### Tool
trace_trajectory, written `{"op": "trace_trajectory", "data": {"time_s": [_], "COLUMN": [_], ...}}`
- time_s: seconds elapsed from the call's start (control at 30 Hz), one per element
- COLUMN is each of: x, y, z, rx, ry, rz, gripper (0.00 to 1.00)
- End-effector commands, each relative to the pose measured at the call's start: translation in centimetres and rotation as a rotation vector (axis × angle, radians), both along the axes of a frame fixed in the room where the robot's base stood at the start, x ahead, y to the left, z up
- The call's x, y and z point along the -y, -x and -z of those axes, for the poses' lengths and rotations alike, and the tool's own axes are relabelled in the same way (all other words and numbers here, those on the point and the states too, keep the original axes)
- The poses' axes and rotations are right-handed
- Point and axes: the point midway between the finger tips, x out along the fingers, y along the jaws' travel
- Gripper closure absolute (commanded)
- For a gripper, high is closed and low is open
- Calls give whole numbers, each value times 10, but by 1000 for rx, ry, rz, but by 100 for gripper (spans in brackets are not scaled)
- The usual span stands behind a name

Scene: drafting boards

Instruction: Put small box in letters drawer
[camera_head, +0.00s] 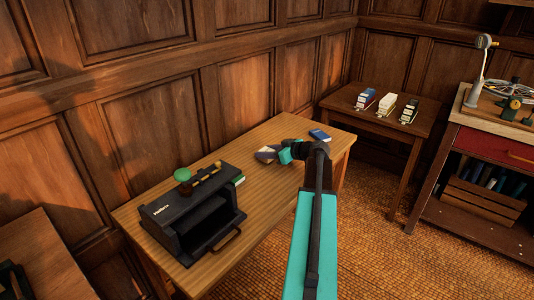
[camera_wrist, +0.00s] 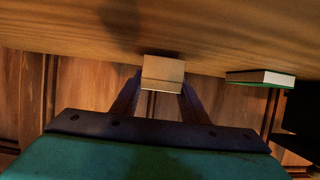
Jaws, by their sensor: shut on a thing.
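A small tan box (camera_wrist: 162,72) sits between the fingers of my gripper (camera_wrist: 160,88) in the wrist view. In the head view my gripper (camera_head: 279,153) is over the far part of the wooden table, and the box (camera_head: 265,154) shows at its tip. Whether the box touches the tabletop is hard to tell. A black desk unit (camera_head: 165,214) with a pale label, too small to read surely, stands at the near left of the table. Its front drawer (camera_head: 228,241) appears pulled out, with a handle at the front. The gripper is beyond the unit, to its right.
A green cup-like thing (camera_head: 182,174) and yellow-black items sit on top of the unit. A blue book (camera_head: 319,135) lies at the table's far end. The table (camera_head: 262,202) is bare between unit and gripper.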

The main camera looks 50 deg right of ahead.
Motion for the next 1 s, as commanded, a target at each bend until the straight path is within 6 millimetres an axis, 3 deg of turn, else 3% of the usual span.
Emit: {"op": "trace_trajectory", "data": {"time_s": [0.57,0.6,0.7,1.0], "x": [1,1,1,1], "y": [0,0,1,1], "z": [9,9,8,8], "rx": [1,0,0,0], "ry": [2,2,2,1], "rz": [1,1,1,2], "gripper": [83,56,41,41]}}
